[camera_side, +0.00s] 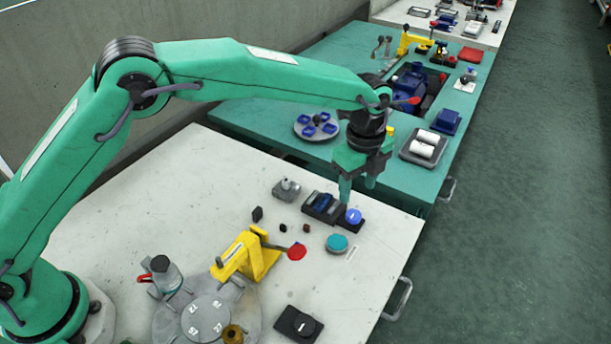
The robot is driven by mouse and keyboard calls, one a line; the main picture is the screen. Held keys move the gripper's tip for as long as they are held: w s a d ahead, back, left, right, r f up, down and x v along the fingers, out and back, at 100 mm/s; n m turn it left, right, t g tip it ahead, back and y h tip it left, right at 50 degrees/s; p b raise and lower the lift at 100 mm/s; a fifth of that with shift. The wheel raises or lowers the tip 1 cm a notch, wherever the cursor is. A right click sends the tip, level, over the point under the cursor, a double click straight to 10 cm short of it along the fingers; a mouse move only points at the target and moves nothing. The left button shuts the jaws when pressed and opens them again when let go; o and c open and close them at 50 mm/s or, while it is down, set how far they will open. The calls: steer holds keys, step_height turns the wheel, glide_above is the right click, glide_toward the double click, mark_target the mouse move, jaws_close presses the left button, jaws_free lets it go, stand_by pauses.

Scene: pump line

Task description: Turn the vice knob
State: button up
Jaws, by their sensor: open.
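A small dark vice-like block (321,206) with a blue piece in it sits on the white table. At its right end is a round blue knob (353,216) on a dark base, which I take for the vice knob. My gripper (357,192) points down just behind and above the knob, with its green fingers apart and nothing seen between them. The near fingertip is close to the knob; I cannot tell whether it touches.
A teal disc (337,242), a yellow lever press (247,257) with a red end, and a black box with a dial (298,325) stand nearer. A grey fitting (286,190) is left of the block. A green table (270,117) with parts lies behind.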

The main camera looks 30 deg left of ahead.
mark_target(354, 214)
steer(key=shift+f, duration=3.85)
steer(key=c, duration=1)
